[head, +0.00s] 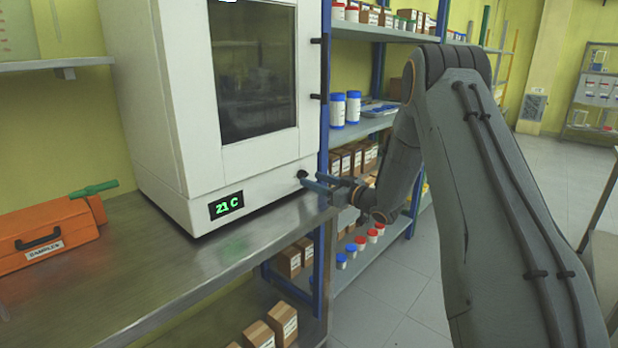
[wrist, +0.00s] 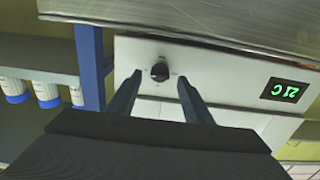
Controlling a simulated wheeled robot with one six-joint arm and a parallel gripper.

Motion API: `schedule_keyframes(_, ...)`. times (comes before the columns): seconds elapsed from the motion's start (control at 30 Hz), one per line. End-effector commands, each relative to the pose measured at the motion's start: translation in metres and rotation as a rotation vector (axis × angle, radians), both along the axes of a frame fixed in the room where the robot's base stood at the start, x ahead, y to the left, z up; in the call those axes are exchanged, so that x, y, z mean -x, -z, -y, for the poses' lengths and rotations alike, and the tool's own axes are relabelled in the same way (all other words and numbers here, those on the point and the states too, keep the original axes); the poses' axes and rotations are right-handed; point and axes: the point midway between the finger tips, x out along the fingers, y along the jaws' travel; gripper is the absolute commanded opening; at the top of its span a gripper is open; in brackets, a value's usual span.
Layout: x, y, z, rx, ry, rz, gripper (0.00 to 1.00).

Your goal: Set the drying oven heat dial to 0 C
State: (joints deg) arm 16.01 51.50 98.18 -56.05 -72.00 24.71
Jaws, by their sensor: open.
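The white drying oven (head: 180,120) stands on a steel bench, its dark window door closed. Its green display (head: 226,205) reads 21 C; the display also shows upside down in the wrist view (wrist: 285,90). The black heat dial (wrist: 160,72) is on the oven's lower front panel, and in the head view the dial (head: 302,174) is at the lower right corner. My gripper (head: 312,181) is open in front of the dial. In the wrist view the fingers (wrist: 158,80) stand on either side below the dial, with nothing between them. I cannot tell whether they touch it.
An orange case (head: 45,236) labelled SAMPLES sits on the bench (head: 150,275) left of the oven. A blue-posted shelf (head: 365,128) with bottles and boxes stands right behind the oven. A blue post (wrist: 92,65) is close beside the gripper.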

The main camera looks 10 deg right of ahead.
Motion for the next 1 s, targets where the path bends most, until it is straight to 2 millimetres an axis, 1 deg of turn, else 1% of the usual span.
schedule_keyframes(0.03,-0.006,0.000,-0.006,0.001,-0.002,-0.001,0.46)
schedule_keyframes(0.23,-0.023,0.000,-0.017,0.000,0.000,-0.001,0.46)
schedule_keyframes(0.37,-0.026,0.000,-0.020,0.000,0.001,-0.002,0.46)
schedule_keyframes(0.57,-0.027,0.000,-0.020,0.000,0.001,-0.002,0.46)
schedule_keyframes(0.6,-0.027,0.000,-0.020,0.000,0.001,-0.002,0.42)
schedule_keyframes(0.67,-0.026,0.000,-0.020,0.000,0.001,-0.002,0.32)
schedule_keyframes(0.8,-0.026,0.000,-0.020,0.000,0.001,-0.001,0.09)
schedule_keyframes(0.83,-0.026,0.000,-0.020,0.000,0.001,-0.001,0.05)
schedule_keyframes(1.0,-0.026,0.000,-0.019,0.005,0.001,0.003,0.05)
